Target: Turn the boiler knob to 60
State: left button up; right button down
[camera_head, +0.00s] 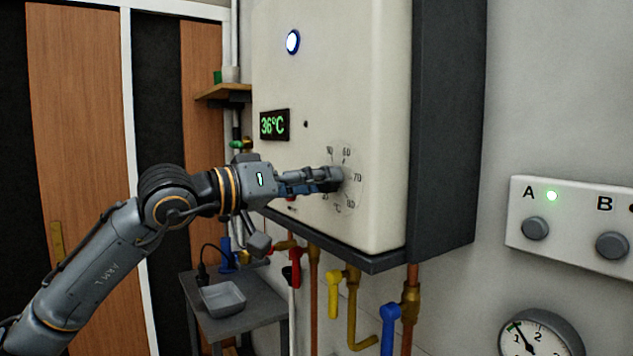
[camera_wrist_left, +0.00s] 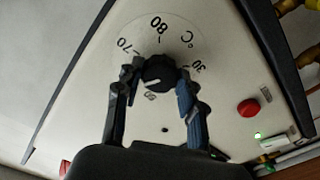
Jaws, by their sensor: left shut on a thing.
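The boiler (camera_head: 335,60) is a white wall box with a round knob dial on its front. In the head view my left gripper (camera_head: 333,179) is at the dial (camera_head: 350,198), covering the knob. The left wrist view shows the black knob (camera_wrist_left: 157,70) between the two fingers of my left gripper (camera_wrist_left: 158,80), which is shut on it. A white mark shows on the knob's lower edge there, towards a partly visible label that looks like 50. The 80, 70 and 30 labels are readable; the fingers hide part of the scale. My right gripper is not in view.
A display (camera_head: 274,124) reads 36°C, and a blue-white light (camera_head: 292,42) is lit above. Pipes and coloured valves hang below the boiler. A grey tray (camera_head: 222,298) sits on a small table at lower left. A button panel (camera_head: 580,228) and a gauge (camera_head: 541,337) are on the right.

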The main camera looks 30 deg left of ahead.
pick_arm(q)
jog(key=shift+f, duration=0.1)
jog(key=o, duration=1.2)
jog(key=shift+v, duration=6)
